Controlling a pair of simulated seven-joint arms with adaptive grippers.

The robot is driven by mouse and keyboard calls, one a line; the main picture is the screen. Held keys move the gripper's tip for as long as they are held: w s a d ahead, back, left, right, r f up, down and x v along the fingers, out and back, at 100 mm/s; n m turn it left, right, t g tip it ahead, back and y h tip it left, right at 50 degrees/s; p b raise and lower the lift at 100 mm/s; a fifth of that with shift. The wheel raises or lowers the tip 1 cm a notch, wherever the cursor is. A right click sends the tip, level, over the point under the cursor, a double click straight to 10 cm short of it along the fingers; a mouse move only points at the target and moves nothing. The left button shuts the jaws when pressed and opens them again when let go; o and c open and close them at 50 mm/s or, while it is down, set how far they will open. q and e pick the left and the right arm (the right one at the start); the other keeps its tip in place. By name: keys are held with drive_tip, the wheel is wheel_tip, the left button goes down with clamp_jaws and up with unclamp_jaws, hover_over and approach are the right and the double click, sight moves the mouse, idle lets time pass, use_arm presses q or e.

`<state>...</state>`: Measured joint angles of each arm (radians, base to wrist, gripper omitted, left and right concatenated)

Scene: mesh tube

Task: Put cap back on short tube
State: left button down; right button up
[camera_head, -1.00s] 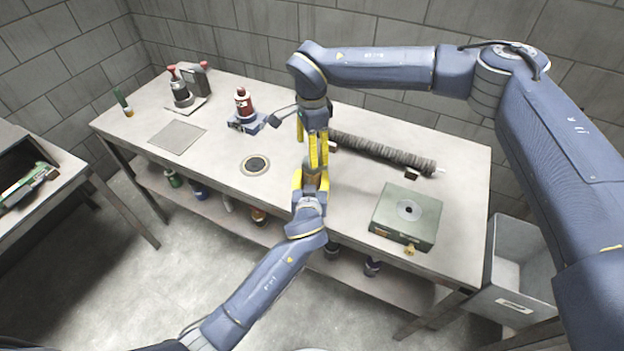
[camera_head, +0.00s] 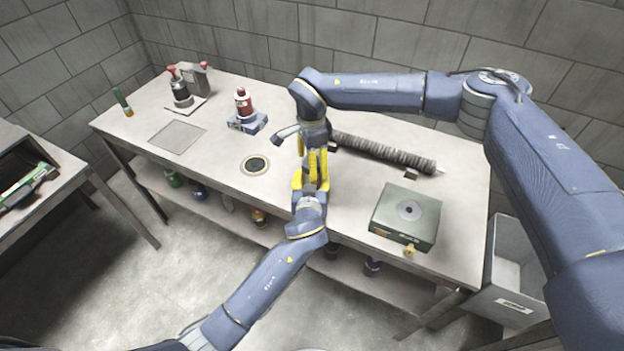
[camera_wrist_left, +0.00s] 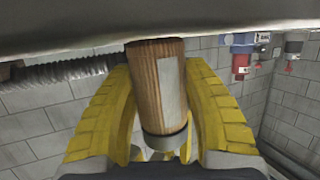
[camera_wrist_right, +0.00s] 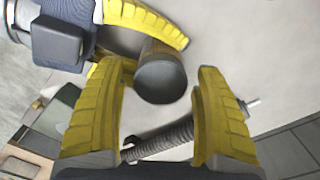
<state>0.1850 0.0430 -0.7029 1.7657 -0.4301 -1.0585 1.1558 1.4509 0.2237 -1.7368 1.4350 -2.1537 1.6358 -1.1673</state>
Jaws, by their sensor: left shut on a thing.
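The short tube (camera_wrist_left: 158,85) is brown with a pale label. My left gripper (camera_head: 313,184) is shut on it over the front middle of the table, as the left wrist view shows. A dark cap (camera_wrist_left: 165,145) covers one end of the tube; its round face (camera_wrist_right: 160,80) shows in the right wrist view. Whether it is fully seated I cannot tell. My right gripper (camera_head: 317,165) points down over that end. Its fingers stand on both sides of the cap, with a gap visible on the right. The head view mostly hides the tube.
A long ribbed grey tube (camera_head: 385,152) lies behind, to the right of the grippers. A green box (camera_head: 405,214) stands at the right front. A red bottle on a blue stand (camera_head: 243,105) is to the left. A round plate (camera_head: 255,165) lies on the table.

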use_arm(q)
drive_tip(key=shift+f, duration=0.1)
use_arm(e)
drive_tip(key=c, duration=1.3)
drive_tip(key=shift+o, duration=0.2)
drive_tip(key=m, duration=0.5)
drive_tip(key=shift+s, duration=0.1)
drive_tip(key=m, duration=0.4)
drive_tip(key=shift+m, duration=0.3)
drive_tip(key=m, duration=0.4)
drive_tip(key=shift+f+m, duration=0.1)
drive_tip(key=shift+m, duration=0.2)
drive_tip(key=m, duration=0.4)
drive_tip(key=o, duration=1.3)
wheel_tip(320, 180, up, 12)
drive_tip(key=shift+r, duration=0.1)
